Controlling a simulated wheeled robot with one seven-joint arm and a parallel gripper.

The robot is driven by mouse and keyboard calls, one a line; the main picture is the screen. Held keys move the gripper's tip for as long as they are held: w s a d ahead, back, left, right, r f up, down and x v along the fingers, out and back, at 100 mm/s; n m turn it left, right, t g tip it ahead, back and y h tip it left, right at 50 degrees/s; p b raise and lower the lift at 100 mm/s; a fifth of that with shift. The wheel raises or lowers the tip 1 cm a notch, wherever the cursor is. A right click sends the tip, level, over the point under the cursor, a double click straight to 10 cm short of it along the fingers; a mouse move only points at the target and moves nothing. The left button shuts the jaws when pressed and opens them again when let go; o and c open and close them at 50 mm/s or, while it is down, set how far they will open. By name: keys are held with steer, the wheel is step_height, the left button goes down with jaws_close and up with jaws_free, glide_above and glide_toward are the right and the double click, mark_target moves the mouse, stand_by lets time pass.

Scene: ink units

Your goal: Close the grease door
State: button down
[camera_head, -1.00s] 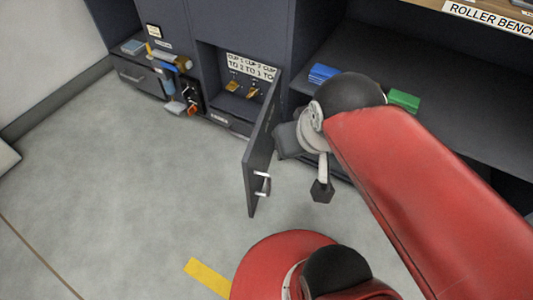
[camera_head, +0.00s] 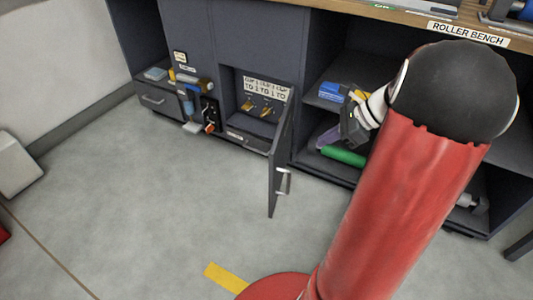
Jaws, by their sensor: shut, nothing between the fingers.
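The grease door (camera_head: 276,178) is a dark grey panel, most likely the one the task means. It stands wide open, sticking out toward me from the right side of a small cabinet compartment (camera_head: 228,88). Its silver handle (camera_head: 284,181) is on the right-hand face. Inside the compartment are brass-coloured fittings (camera_head: 267,110) below a white lettered label (camera_head: 265,88). My gripper (camera_head: 355,128) is dark, shut and empty, to the right of the door and apart from it, in front of the shelves. My arm hides part of the shelving, and the fingertips are hard to make out.
Open shelves under the roller bench (camera_head: 410,18) hold a blue item (camera_head: 332,91) and a green roll (camera_head: 343,155). Left of the compartment are a cluttered panel (camera_head: 200,105) and a drawer (camera_head: 152,100). The grey floor (camera_head: 170,200) in front is clear, with a yellow strip (camera_head: 224,279).

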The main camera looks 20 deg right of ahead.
steer(key=m+b, duration=0.1)
steer(key=b, duration=0.1)
glide_toward(276, 156)
step_height(276, 156, down, 4)
steer(key=a, duration=0.1)
steer(key=w+a, duration=0.1)
steer(key=shift+w+a+f, duration=0.2)
steer(key=shift+a, duration=0.15)
steer(key=shift+w+a, duration=0.3)
steer(key=shift+a, duration=0.05)
steer(key=shift+a, duration=0.1)
